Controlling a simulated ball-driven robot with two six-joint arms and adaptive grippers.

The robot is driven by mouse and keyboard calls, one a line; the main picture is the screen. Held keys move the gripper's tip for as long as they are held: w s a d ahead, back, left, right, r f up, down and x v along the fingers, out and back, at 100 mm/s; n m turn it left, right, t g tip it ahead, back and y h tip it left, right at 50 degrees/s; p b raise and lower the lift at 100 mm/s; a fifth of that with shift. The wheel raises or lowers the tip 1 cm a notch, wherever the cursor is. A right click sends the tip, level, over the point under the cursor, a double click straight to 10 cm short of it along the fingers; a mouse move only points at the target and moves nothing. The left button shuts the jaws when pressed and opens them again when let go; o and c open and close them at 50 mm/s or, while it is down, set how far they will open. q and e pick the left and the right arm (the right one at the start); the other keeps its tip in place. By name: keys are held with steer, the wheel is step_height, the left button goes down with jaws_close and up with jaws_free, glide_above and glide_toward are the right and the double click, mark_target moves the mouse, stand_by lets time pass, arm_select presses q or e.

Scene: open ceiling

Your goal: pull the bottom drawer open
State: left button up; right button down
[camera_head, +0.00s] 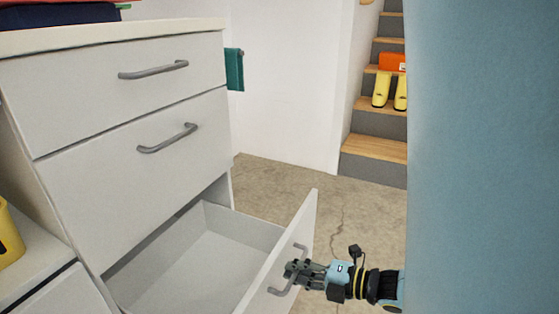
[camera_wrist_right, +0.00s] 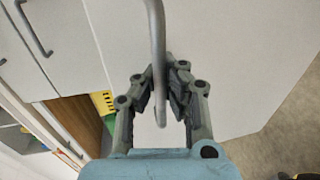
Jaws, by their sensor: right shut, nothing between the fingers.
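The bottom drawer (camera_head: 302,232) of the white cabinet stands well open, and the part of its inside that I see is empty. Its grey bar handle (camera_head: 272,290) is on the front panel; it also shows in the right wrist view (camera_wrist_right: 157,45), running down between the fingers. My right gripper (camera_head: 292,269) is at this handle, its fingers on either side of the bar in the right wrist view (camera_wrist_right: 168,80). The fingers are shut with nothing gripped between them. Whether they touch the bar I cannot tell. My left gripper is not in view.
Two closed drawers (camera_head: 125,105) with bar handles are above the open one. A yellow object (camera_head: 10,238) sits on a low white surface at the left. Wooden stairs (camera_head: 375,148) hold yellow boots (camera_head: 382,88). Concrete floor (camera_head: 345,215) is clear beyond the drawer.

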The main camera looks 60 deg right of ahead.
steer(key=c, duration=1.4)
jaws_free()
steer(key=v, duration=1.2)
